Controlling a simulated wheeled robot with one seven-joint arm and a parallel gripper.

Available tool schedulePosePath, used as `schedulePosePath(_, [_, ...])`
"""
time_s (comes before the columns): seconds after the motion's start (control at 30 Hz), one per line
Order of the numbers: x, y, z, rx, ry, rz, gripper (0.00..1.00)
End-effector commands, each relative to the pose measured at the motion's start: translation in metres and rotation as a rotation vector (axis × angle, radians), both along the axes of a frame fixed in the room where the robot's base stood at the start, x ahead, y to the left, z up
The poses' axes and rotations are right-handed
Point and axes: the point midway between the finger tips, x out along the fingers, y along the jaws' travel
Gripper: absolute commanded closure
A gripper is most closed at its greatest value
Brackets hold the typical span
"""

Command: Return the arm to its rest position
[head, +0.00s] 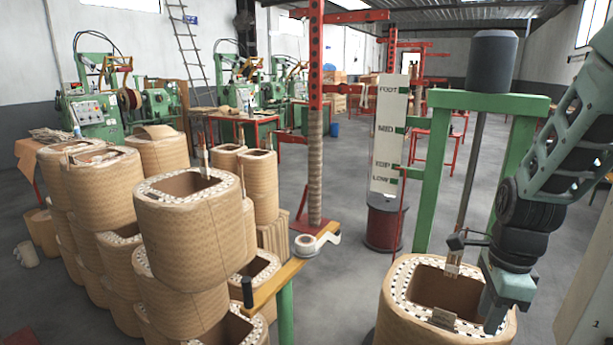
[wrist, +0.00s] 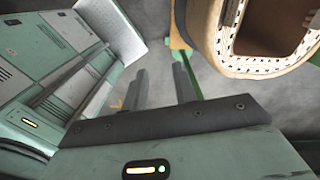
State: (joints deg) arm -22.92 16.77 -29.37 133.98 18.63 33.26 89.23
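My arm comes down from the upper right of the head view. My gripper (head: 493,318) is low at the right, in front of the right rim of a tan paper-wrapped coil (head: 430,330). I cannot tell from the head view whether it touches the coil. In the wrist view, the two fingers of my gripper (wrist: 160,80) stand apart with nothing between them. The same kind of hollow coil shows at the upper right of the wrist view (wrist: 246,66), beside the fingers and apart from them.
A green frame (head: 431,185) with a dark cylinder (head: 491,62) stands behind the coil. Stacked coils (head: 190,245) fill the left. A wooden bar (head: 275,284) on a green post and a red post (head: 315,90) stand mid-view. Grey floor (head: 345,285) lies open between.

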Motion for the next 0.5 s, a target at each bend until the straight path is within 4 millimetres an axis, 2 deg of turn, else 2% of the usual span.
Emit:
schedulePosePath(0.27, [-0.017,0.050,0.009,0.050,-0.012,0.406,0.72])
schedulePosePath(0.37, [-0.028,0.073,0.015,0.070,-0.023,0.620,0.72])
schedulePosePath(0.5, [-0.053,0.112,0.026,0.096,-0.050,1.025,0.72])
